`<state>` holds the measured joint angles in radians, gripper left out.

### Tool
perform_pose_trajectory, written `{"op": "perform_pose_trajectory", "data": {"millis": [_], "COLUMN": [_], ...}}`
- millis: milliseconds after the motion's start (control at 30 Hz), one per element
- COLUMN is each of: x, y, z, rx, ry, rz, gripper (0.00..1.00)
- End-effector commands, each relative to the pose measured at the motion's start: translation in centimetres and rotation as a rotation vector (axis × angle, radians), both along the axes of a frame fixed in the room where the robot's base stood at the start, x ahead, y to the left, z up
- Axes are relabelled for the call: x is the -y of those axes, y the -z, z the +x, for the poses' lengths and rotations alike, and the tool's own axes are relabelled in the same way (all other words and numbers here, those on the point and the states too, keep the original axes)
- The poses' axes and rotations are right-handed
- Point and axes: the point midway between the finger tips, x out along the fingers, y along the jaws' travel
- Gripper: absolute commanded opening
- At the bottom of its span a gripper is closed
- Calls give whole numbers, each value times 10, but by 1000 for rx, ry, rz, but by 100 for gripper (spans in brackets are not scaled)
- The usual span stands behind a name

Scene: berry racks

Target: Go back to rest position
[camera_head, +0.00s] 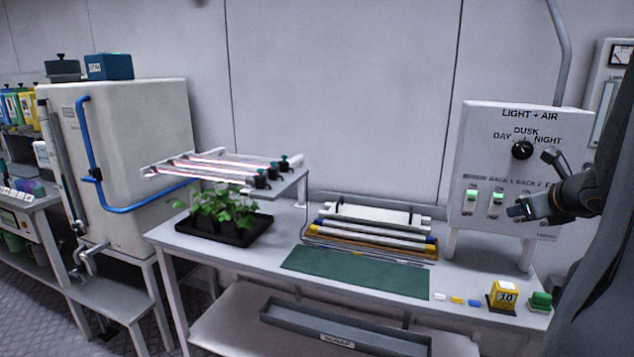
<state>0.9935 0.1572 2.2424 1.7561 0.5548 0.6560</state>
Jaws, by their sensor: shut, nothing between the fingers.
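My gripper (519,211) is at the right, in front of the lower part of the white LIGHT + AIR panel (480,140). It is shut, and I see nothing held in it. My dark arm comes in from the right edge. The panel has a black dial (522,150) with the labels DAY, DUSK and NIGHT, and switches with green tops (471,195) below it. The gripper overlaps the right part of the switch row, and I cannot tell whether it touches the panel.
A white table (260,257) carries a black tray of green plants (222,208), lamp tubes (375,235), a green mat (355,273), a yellow block (503,296) and a green block (540,301). A raised light rack (225,170) stands over the plants. A white tank (140,150) is at left.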

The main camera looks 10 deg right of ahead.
Motion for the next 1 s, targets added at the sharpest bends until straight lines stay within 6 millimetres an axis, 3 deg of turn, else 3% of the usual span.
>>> {"op": "perform_pose_trajectory", "data": {"millis": [33, 100, 233, 400, 500, 700, 833, 1000], "x": [-35, -80, -166, -269, -317, -383, -405, -417], "y": [11, 26, 56, 93, 111, 137, 146, 151], "z": [14, 25, 32, 14, -7, -52, -74, -87], "rx": [-56, -136, -276, -421, -476, -508, -482, -441], "ry": [-122, -298, -658, -1190, -1506, -2121, -2436, -2662], "rz": [-43, -120, -284, -558, -737, -1130, -1358, -1541], "gripper": [0, 0, 0, 0, 0, 0, 0, 0]}}
